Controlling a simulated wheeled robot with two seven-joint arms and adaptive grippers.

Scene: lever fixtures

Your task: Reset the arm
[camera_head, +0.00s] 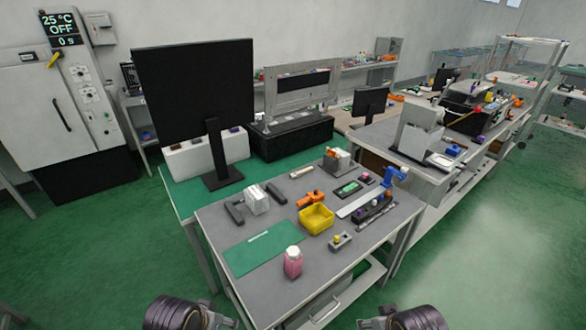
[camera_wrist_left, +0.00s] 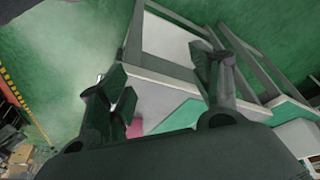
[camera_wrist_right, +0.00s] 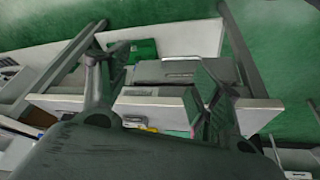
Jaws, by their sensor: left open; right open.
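My left gripper (camera_wrist_left: 162,82) is open and empty in the left wrist view, with its fingers apart over the table's corner area. A pink bottle (camera_wrist_left: 134,127) is partly hidden behind one finger there. My right gripper (camera_wrist_right: 158,72) is open and empty in the right wrist view, in front of the table's drawer side. In the head view my two dark arms come in at the bottom edge, left and right, short of the table (camera_head: 213,230). The gripper fingers are mostly cut off there.
The table holds a pink bottle (camera_head: 293,262), a green mat (camera_head: 262,248), a yellow bin (camera_head: 316,218), orange (camera_head: 311,199) and blue (camera_head: 396,175) parts. A black monitor (camera_head: 193,95) stands behind. A cabinet (camera_head: 60,105) is at left. The green floor (camera_head: 490,260) is clear at right.

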